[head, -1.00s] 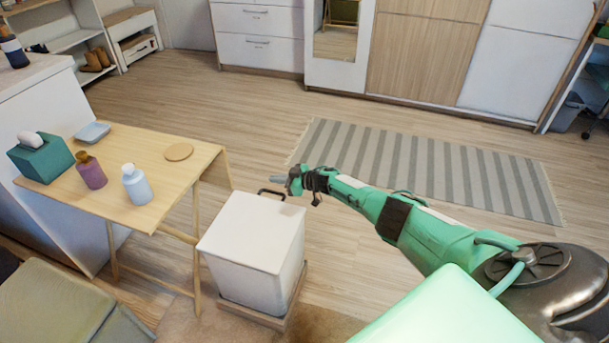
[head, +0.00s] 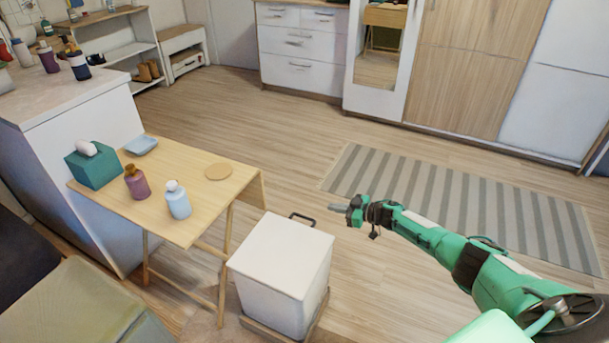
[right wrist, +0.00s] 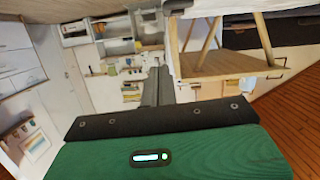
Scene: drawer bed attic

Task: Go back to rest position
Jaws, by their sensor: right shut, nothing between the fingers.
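My right gripper (head: 338,208) is at the end of my green right arm, which reaches in from the lower right in the head view. It is shut and empty, held in the air to the right of the white lidded bin (head: 283,258) and apart from it. In the right wrist view the closed dark fingers (right wrist: 157,88) point away from the green gripper body. My left arm and left gripper do not show in either view.
A folding wooden table (head: 190,215) at left holds a teal tissue box (head: 95,170), a purple bottle (head: 137,184), a pale blue bottle (head: 178,200), a blue dish (head: 141,146) and a round coaster (head: 218,172). A striped rug (head: 460,205) lies on open floor.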

